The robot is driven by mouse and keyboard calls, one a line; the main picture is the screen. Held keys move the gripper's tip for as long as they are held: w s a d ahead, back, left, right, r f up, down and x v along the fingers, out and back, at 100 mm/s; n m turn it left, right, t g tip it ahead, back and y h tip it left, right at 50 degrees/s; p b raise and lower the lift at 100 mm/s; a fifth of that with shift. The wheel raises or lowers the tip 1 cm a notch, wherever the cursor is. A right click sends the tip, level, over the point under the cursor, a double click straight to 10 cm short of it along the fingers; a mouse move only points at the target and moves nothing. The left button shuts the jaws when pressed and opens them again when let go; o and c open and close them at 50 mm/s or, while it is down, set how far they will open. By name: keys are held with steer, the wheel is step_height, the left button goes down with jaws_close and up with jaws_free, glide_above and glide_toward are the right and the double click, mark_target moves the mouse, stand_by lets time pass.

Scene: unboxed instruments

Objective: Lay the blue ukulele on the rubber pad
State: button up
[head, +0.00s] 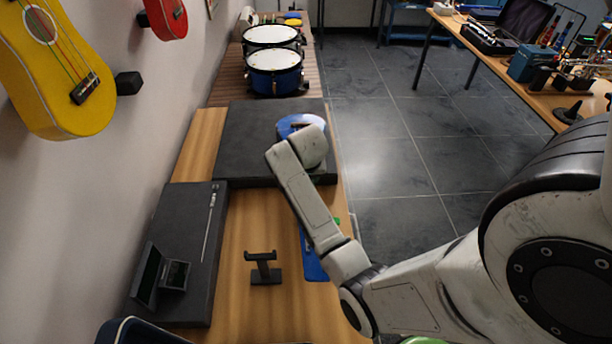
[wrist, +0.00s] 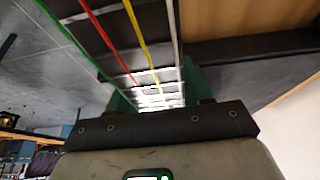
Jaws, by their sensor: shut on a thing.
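The blue ukulele (head: 291,124) shows in part in the head view, over the far dark pad (head: 238,150). My arm covers much of it, and I cannot tell whether it touches the pad. In the wrist view its dark fretted neck (wrist: 128,52), with red, yellow and green strings, runs between the green fingers of my gripper (wrist: 155,95). My gripper is shut on the neck. In the head view the gripper is hidden behind my arm.
A nearer dark pad (head: 190,215) holds a thin rod and a black folding stand (head: 165,275). A small black stand (head: 263,268) and a flat blue thing (head: 314,266) are on the wooden table (head: 240,310). Drums (head: 274,70) stand beyond; a yellow ukulele (head: 50,85) hangs left.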

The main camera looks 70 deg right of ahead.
steer(key=shift+f, duration=0.3)
stand_by(0.6)
steer(key=o, duration=1.2)
steer(key=shift+f, duration=0.1)
steer(key=shift+c, duration=0.2)
steer(key=v, duration=1.1)
steer(key=shift+f, duration=0.1)
